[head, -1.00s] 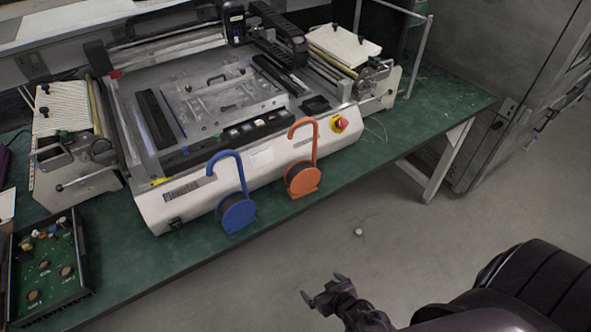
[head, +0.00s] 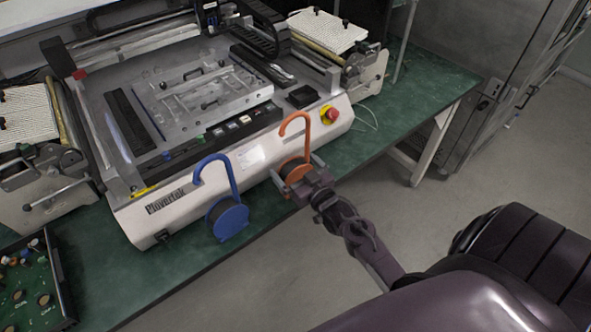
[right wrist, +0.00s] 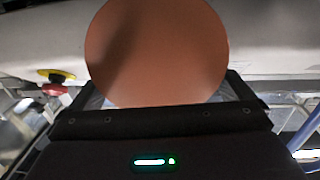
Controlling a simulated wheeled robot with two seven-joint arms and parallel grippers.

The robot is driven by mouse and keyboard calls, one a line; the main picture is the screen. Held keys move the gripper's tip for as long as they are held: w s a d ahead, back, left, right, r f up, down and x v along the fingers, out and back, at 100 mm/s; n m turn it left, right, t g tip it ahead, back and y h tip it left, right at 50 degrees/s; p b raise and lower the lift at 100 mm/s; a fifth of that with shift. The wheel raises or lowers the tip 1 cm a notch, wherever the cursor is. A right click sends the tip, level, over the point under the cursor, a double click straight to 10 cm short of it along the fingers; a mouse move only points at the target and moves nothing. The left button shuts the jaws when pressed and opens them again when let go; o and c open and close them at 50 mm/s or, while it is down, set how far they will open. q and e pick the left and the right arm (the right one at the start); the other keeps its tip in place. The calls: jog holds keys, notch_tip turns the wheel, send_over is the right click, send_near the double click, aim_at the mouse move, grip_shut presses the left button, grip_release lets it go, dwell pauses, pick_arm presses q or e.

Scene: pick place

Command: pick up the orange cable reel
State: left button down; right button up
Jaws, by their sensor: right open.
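The orange cable reel (head: 297,136) stands upright on the front edge of the green table, with its hook pointing up. Its lower part is partly hidden by my right gripper (head: 297,174). In the right wrist view its round orange face (right wrist: 157,52) fills the upper middle, just beyond the gripper body. My right gripper is open, with a finger on either side of the reel's lower part in the head view. I cannot tell whether the fingers touch it. My left gripper is not in view.
A blue cable reel (head: 229,219) stands to the left on the same table edge. A large white machine (head: 165,210) stands right behind both reels, with a red emergency button (head: 330,115). A circuit board box (head: 62,290) sits at lower left. Floor is open in front.

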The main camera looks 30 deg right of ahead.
jog(key=shift+w, duration=0.8)
jog(key=shift+c, duration=0.4)
jog(key=c, duration=0.7)
jog(key=shift+c, duration=1.3)
jog(key=shift+r, duration=0.1)
